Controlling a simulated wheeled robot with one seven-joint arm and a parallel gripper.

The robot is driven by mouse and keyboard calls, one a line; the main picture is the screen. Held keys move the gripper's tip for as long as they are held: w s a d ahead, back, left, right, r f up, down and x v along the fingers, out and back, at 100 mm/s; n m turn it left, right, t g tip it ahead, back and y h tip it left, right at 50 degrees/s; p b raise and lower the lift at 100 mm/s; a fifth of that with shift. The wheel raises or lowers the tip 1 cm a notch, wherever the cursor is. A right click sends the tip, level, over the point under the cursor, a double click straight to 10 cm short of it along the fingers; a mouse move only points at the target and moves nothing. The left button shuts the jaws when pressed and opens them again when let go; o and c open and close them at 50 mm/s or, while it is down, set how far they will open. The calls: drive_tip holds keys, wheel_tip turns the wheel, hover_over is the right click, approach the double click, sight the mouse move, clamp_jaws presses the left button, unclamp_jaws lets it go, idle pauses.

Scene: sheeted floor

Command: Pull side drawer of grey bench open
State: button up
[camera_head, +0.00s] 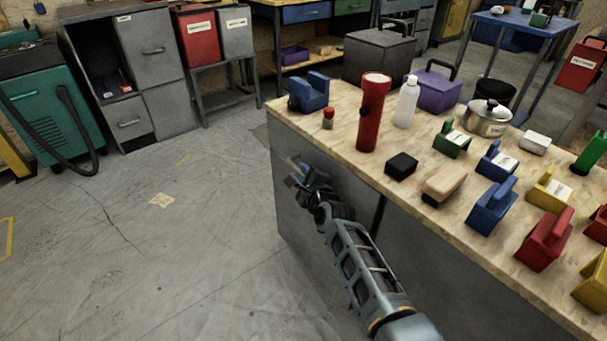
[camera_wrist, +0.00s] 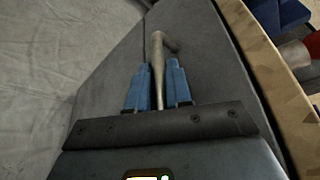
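The grey bench (camera_head: 286,206) has a wooden top and stands at the right. My gripper (camera_head: 302,176) is at its left side face, just below the top's edge. In the wrist view my gripper (camera_wrist: 160,72) has its two blue fingers on either side of a pale metal drawer handle (camera_wrist: 157,48). The fingers look closed against the bar, with no clear gap. The grey drawer front (camera_wrist: 190,40) lies behind the handle and looks about flush with the panel around it. In the head view my gripper and arm hide the handle.
The bench top (camera_head: 340,108) holds a blue block (camera_head: 309,92), a red flashlight (camera_head: 372,112), a white bottle (camera_head: 407,102) and other items near the edge. The floor (camera_head: 150,240) left of the bench is clear. Grey cabinets (camera_head: 150,50) stand farther back.

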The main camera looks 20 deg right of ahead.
clamp_jaws()
drive_tip(key=shift+a, duration=0.1)
drive_tip(key=shift+s+a+r+p, duration=0.1)
drive_tip(key=shift+s+a+p, duration=0.05)
drive_tip(key=shift+a+p, duration=0.2)
drive_tip(key=s+a+p, duration=0.4)
drive_tip(key=a, duration=0.9)
drive_tip(key=s+a+p, duration=0.4)
drive_tip(key=s+a, duration=0.1)
drive_tip(key=a, duration=0.9)
drive_tip(key=shift+a+p, duration=0.25)
drive_tip(key=shift+p, duration=0.1)
drive_tip(key=o, duration=0.5)
unclamp_jaws()
drive_tip(key=shift+s, duration=0.1)
